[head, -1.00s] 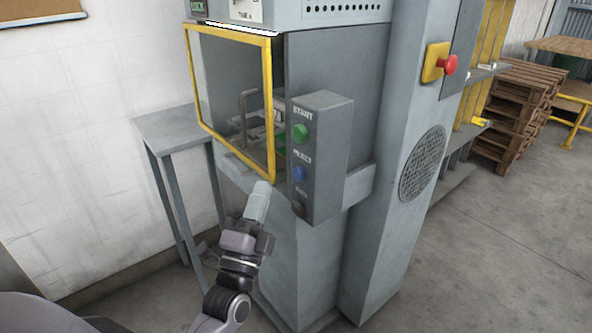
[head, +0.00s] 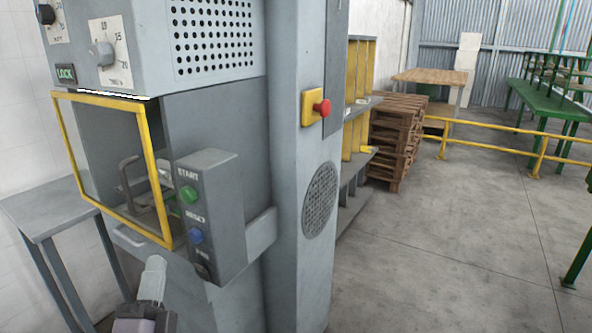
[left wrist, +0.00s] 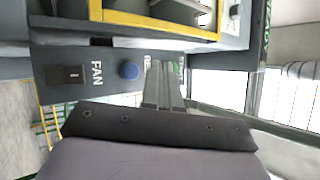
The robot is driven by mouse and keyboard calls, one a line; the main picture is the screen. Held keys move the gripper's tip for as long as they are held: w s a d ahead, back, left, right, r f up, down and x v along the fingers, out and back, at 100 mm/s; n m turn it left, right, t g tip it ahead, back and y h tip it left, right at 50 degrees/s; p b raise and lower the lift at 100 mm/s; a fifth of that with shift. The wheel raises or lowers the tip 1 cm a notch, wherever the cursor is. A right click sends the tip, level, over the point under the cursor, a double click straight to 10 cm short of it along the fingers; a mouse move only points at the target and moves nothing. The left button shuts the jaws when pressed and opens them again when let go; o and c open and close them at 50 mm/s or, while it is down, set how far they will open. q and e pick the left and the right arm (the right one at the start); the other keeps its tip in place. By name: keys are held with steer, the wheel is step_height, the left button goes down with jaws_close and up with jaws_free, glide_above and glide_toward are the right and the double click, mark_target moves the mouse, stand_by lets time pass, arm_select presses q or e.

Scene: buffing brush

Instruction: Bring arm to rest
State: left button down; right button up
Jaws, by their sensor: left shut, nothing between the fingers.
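My left gripper (head: 154,264) is at the lower left of the head view, pointing up, its fingers together and empty. It is just below the lower corner of the machine's yellow-framed door (head: 150,170) and left of the button box (head: 215,215). In the left wrist view the closed fingers (left wrist: 163,85) reach toward the button box, beside its blue button (left wrist: 129,71) and partly over the green one. I cannot tell whether they touch the box. Most of my left arm is outside the head view. My right gripper is not in view.
The grey machine (head: 220,110) fills the left, with a red emergency button (head: 322,108) on its column. A small grey table (head: 50,205) stands at its left. Stacked pallets (head: 395,140) and a yellow rail (head: 490,137) are behind.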

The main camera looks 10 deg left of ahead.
arm_select(q)
steer(key=s+d+f+n+g+h, duration=0.2)
steer(key=d+f+g+h, duration=0.1)
steer(key=f, duration=0.5)
steer(key=s+d+f+n+g+h, duration=0.3)
steer(key=f+g, duration=0.1)
steer(key=f, duration=0.4)
steer(key=s+d+f+n+g, duration=0.3)
steer(key=s+f+n+g, duration=0.3)
steer(key=s+f, duration=0.5)
steer(key=shift+s+d+f+n+g+h, duration=0.15)
steer(key=shift+d+f+n+g+h, duration=0.2)
steer(key=shift+f, duration=0.45)
